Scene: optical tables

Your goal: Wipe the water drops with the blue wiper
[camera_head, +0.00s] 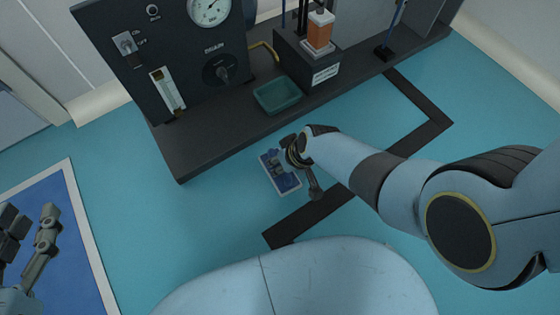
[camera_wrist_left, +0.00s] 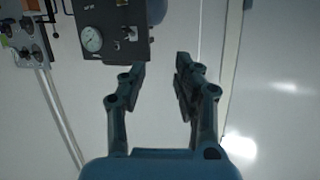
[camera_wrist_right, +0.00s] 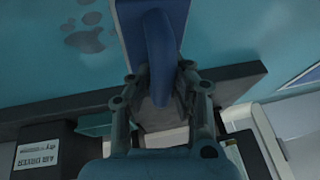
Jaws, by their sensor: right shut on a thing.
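The blue wiper (camera_head: 291,188) is a flat blue pad with a pale edge, on or just above the teal surface; I cannot tell whether it touches. My right gripper (camera_head: 287,163) is over it and partly covers it. In the right wrist view, the fingers (camera_wrist_right: 160,88) are shut on the wiper's raised blue handle (camera_wrist_right: 158,45). Several water drops (camera_wrist_right: 88,35) show as dark blots on the teal surface, left of the wiper in that view.
A dark instrument stand (camera_head: 215,130) with a gauge panel runs along the back, holding a green tray (camera_head: 277,95) and a labelled box (camera_head: 308,68). A black line (camera_head: 425,100) marks the teal surface (camera_head: 215,215). A blue mat with a white border (camera_head: 80,235) lies at the left.

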